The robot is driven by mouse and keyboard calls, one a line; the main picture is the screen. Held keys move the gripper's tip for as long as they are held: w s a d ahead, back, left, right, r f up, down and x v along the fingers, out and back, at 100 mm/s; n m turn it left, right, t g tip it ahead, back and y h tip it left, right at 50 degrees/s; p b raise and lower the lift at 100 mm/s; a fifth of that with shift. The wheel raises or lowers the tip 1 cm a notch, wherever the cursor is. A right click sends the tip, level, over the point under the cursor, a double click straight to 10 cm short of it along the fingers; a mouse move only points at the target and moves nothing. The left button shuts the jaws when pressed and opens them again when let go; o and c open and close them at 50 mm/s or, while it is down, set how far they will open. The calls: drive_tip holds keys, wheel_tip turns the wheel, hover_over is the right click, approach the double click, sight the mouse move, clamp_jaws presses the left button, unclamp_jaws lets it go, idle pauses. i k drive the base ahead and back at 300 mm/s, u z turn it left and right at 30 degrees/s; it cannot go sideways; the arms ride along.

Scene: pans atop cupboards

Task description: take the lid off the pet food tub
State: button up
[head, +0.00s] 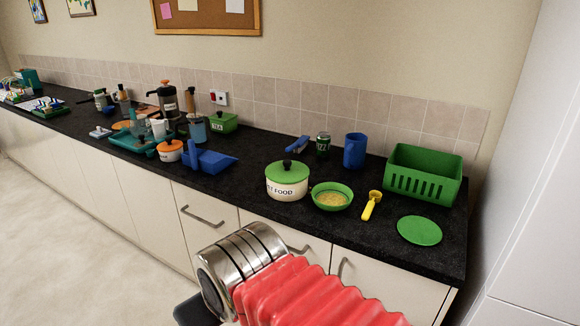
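The pet food tub (287,191) is cream, with lettering ending in "FOOD" on its front. It stands upright on the black worktop, near the front edge. Its green lid (278,174) with a black knob (287,163) sits on top of it. My arm, a red bellows sleeve and a shiny metal joint, crosses the bottom of the head view in front of the cupboards. My gripper cannot be made out in this view.
A green bowl of yellowish food (332,196) stands close right of the tub. Further right are a yellow scoop (372,204), a flat green disc (419,230) and a green basket (424,184). Behind are a can (323,145) and blue jug (355,151).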

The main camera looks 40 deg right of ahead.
sight(286, 172)
drive_tip(key=z, duration=0.35)
drive_tip(key=i, duration=1.25)
drive_tip(key=z, duration=0.3)
